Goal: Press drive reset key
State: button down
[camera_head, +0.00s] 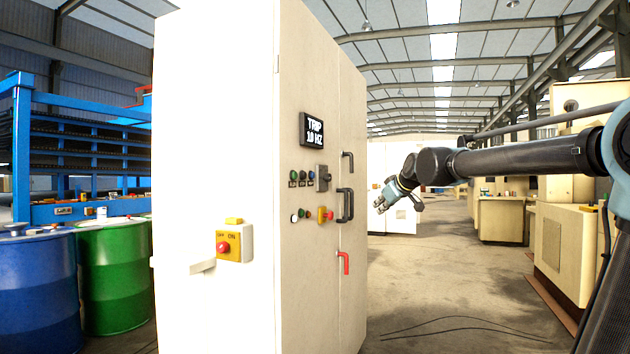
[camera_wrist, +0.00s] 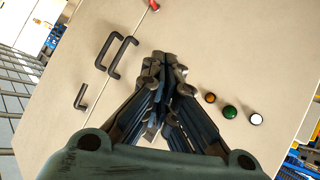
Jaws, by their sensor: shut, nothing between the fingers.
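The light cabinet (camera_head: 300,260) carries a display (camera_head: 312,130) reading "TRIP 10 HZ". Below it are two rows of small buttons. The lower row has a white button (camera_head: 294,217) and a green button (camera_head: 301,213). In the wrist view an amber button (camera_wrist: 210,98), the green button (camera_wrist: 229,112) and the white button (camera_wrist: 256,119) stand right of my gripper (camera_wrist: 165,58). No label reads as drive reset, so I cannot tell which key it is. My gripper (camera_head: 380,207) is shut and empty, right of the cabinet front in the head view.
Black door handles (camera_head: 346,205) and a red handle (camera_head: 344,262) stick out of the cabinet front. A yellow on/off box with a red knob (camera_head: 222,247) is on its side. Blue (camera_head: 40,290) and green drums (camera_head: 112,280) stand left. The floor right of the cabinet is mostly open.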

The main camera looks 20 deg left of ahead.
aim_at(313, 175)
jog(key=w+a+r+n+y, duration=0.1)
jog(key=w+a+r, duration=0.1)
jog(key=a+r, duration=0.3)
jog(key=w+a+r+n+t+y, duration=0.1)
jog(key=a+r, duration=0.3)
jog(key=a, duration=0.4)
jog(key=shift+w+r, duration=0.35)
jog(key=shift+w, duration=0.55)
jog(key=shift+a, duration=0.1)
jog(key=a, duration=0.8)
jog(key=shift+w+a, duration=0.25)
jog(key=shift+w, duration=0.15)
jog(key=shift+a, duration=0.15)
jog(key=shift+s+a, duration=0.1)
jog(key=shift+a, duration=0.25)
jog(key=shift+a, duration=0.4)
dwell(0.5)
jog(key=shift+d, duration=0.85)
